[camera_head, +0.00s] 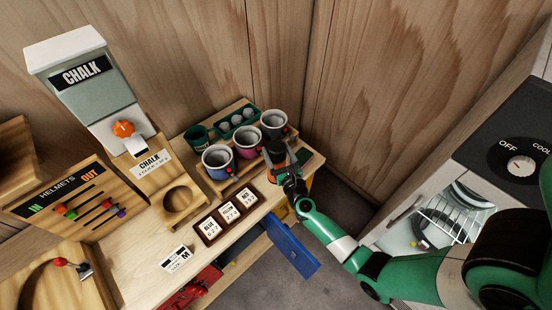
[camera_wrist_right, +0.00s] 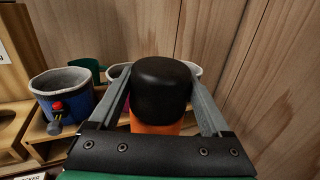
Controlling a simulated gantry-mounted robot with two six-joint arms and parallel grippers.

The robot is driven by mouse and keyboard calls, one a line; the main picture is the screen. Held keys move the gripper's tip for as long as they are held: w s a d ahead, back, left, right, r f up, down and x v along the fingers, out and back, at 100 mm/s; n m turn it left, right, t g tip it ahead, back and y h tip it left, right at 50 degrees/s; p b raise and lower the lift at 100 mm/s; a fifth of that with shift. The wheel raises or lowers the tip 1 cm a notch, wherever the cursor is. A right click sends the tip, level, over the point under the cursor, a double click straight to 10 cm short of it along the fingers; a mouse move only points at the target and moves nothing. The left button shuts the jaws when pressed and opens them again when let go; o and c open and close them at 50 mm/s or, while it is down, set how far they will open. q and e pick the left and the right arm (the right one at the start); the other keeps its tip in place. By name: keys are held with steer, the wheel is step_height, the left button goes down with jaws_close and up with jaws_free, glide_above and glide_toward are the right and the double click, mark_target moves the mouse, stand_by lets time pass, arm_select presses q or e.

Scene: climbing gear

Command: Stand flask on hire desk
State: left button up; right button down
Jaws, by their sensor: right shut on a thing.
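The flask (camera_wrist_right: 160,95) has a black cap and an orange body. In the right wrist view it stands upright between the two grey fingers of my right gripper (camera_wrist_right: 161,88), which is shut on it. My left gripper is not in view.
A row of cards (camera_head: 228,217) lies in front. A blue drawer (camera_head: 292,247) hangs open below. A cabinet with a dial (camera_head: 520,164) stands right.

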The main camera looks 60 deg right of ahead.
steer(key=shift+w+d+f+b, duration=0.15)
steer(key=shift+f+b, duration=0.65)
steer(key=shift+f, duration=0.15)
steer(key=shift+w+d+f+b, duration=0.1)
steer(key=shift+d+f+b, duration=0.05)
steer(key=shift+f+b, duration=0.75)
steer(key=shift+f, duration=0.25)
jaws_free()
steer(key=shift+s+a+r, duration=0.15)
steer(key=shift+a+r, duration=0.05)
steer(key=shift+a, duration=0.05)
glide_toward(279, 164)
steer(key=shift+w+d+f+p, duration=0.15)
steer(key=shift+w+d+p, duration=0.35)
steer(key=shift+d, duration=0.3)
